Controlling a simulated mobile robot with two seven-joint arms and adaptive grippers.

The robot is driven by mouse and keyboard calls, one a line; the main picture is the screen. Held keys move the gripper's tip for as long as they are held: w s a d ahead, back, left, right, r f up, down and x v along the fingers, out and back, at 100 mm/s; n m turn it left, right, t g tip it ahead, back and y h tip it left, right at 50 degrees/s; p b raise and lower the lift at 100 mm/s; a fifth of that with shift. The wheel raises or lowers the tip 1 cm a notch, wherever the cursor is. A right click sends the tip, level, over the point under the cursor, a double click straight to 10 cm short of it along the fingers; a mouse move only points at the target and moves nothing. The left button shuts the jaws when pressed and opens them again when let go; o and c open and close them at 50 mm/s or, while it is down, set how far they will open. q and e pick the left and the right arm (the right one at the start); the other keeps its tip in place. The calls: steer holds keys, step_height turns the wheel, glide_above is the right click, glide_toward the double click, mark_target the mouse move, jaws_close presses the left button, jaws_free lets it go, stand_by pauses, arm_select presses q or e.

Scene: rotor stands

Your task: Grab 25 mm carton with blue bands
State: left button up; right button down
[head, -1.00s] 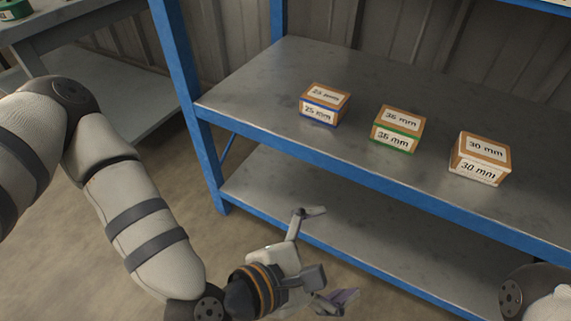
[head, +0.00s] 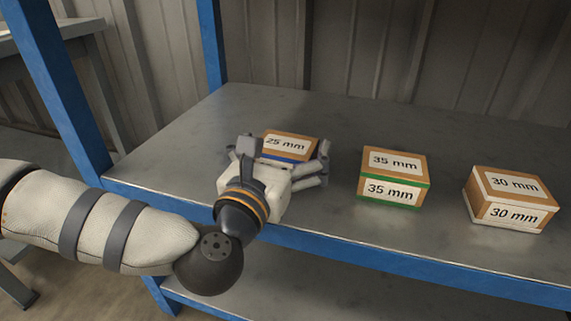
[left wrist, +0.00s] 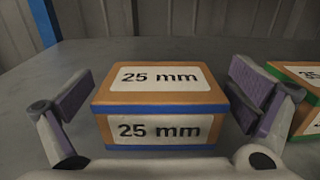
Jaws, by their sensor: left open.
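The 25 mm carton with blue bands (head: 291,142) sits on the shelf, at the left of the row of cartons. My left gripper (head: 281,154) is in front of it with its fingers on either side, and hides its lower front in the head view. In the left wrist view the carton (left wrist: 160,103) stands between the two open finger pads (left wrist: 164,92). A gap shows at each side, so the pads look apart from it. My right gripper is not in view.
The 35 mm carton with a green band (head: 394,177) stands to the right, close to my left gripper's right finger. The 30 mm carton with white bands (head: 511,198) is farther right. A blue post (head: 62,95) rises at the left of the grey shelf (head: 330,225).

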arm_select(q)
steer(key=shift+w+d+r, duration=0.1)
steer(key=shift+w, duration=0.15)
steer(key=c, duration=1.3)
steer(key=shift+c, duration=0.2)
